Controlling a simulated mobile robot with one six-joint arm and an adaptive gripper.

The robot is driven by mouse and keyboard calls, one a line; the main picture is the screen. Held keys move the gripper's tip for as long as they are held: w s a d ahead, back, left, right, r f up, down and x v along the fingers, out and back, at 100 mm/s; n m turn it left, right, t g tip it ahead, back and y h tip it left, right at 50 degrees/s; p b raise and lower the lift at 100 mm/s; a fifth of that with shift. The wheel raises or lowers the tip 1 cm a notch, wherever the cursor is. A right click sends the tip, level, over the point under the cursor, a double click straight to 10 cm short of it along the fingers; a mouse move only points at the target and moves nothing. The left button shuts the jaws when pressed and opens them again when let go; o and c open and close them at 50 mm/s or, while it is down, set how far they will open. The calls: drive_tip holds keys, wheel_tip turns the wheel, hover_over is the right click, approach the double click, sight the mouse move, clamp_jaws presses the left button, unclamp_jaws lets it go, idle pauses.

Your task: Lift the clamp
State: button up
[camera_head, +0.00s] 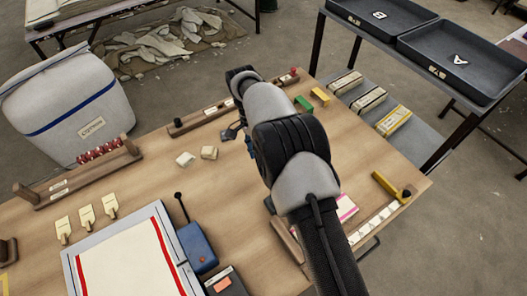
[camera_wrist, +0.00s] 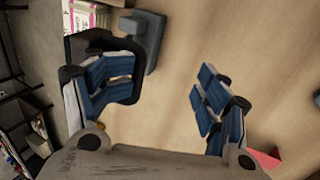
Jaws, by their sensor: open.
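My gripper (camera_wrist: 163,88) is open in the wrist view, with its two blue-padded fingers apart and bare wooden tabletop between them. A dark grey object (camera_wrist: 151,42) with a raised block lies on the table just beyond the left finger. It may be the clamp, but I cannot tell for sure. The left finger overlaps it in the picture, and I cannot tell whether they touch. In the head view my arm crosses the table and hides most of the gripper. A small blue part of the gripper (camera_head: 250,147) shows beside the arm.
The wooden table (camera_head: 150,170) holds cream blocks (camera_head: 209,153), a blue box (camera_head: 197,247), a red-edged board (camera_head: 130,260), tags (camera_head: 86,215) and a yellow-handled tool (camera_head: 388,186). A white bag (camera_head: 70,105) stands left. Black trays (camera_head: 462,62) are on a rack at upper right.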

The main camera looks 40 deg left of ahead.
drive_tip(key=shift+o, duration=0.6)
drive_tip(key=shift+s+a+f, duration=0.1)
drive_tip(key=shift+s+f, duration=0.05)
drive_tip(key=shift+f, duration=0.35)
drive_tip(key=shift+r, duration=0.1)
drive_tip(key=shift+c, duration=0.5)
drive_tip(key=v, duration=0.6)
drive_tip(key=shift+a+r, duration=0.15)
drive_tip(key=shift+r, duration=0.2)
drive_tip(key=c, duration=0.5)
drive_tip(key=shift+o, duration=0.2)
drive_tip(key=shift+a+r, duration=0.1)
drive_tip(key=shift+r, duration=0.6)
drive_tip(key=shift+w, duration=0.25)
drive_tip(key=shift+s, duration=0.1)
